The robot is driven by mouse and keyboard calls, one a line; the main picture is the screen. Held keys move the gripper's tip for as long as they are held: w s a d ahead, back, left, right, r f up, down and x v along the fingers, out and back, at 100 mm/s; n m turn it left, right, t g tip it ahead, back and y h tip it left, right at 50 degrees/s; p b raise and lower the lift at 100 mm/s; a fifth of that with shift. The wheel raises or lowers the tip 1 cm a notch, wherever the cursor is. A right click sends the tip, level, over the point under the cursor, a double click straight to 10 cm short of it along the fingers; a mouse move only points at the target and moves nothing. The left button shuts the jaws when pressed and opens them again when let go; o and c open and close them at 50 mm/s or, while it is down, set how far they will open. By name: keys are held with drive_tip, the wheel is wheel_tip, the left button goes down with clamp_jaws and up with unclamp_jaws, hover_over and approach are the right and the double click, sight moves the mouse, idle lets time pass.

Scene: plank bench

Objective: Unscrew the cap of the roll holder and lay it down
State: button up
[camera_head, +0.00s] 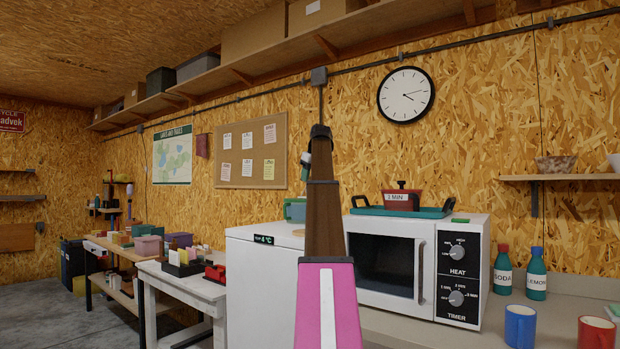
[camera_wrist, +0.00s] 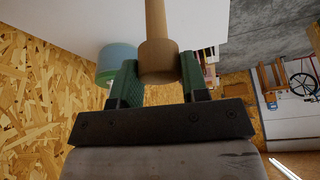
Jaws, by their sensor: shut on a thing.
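My gripper (camera_wrist: 158,72) has its two green fingers on either side of a wide wooden end piece, which looks like the cap (camera_wrist: 157,60) of the roll holder. A thinner wooden rod (camera_wrist: 155,18) runs from this piece to the top edge of the wrist view. I cannot tell whether the cap is still threaded on. A teal round thing (camera_wrist: 117,55) stands beside and partly behind the left finger. In the head view my arm hides the roll holder and most of my gripper; only a small green part shows beside the arm.
A white fridge (camera_head: 262,275) stands behind my arm, with a teal object (camera_head: 295,209) and a pale wooden disc (camera_head: 298,232) partly visible on top. A white microwave (camera_head: 410,265) with a teal tray and red pot is to the right. Bottles and mugs (camera_head: 520,325) stand farther right.

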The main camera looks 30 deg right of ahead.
drive_tip(key=shift+n+g+y, duration=0.3)
drive_tip(key=shift+n+y, duration=0.2)
drive_tip(key=shift+n, duration=0.9)
drive_tip(key=shift+d, duration=0.1)
drive_tip(key=n+y, duration=0.1)
drive_tip(key=n, duration=0.1)
drive_tip(key=shift+n, duration=0.4)
drive_tip(key=o, duration=1)
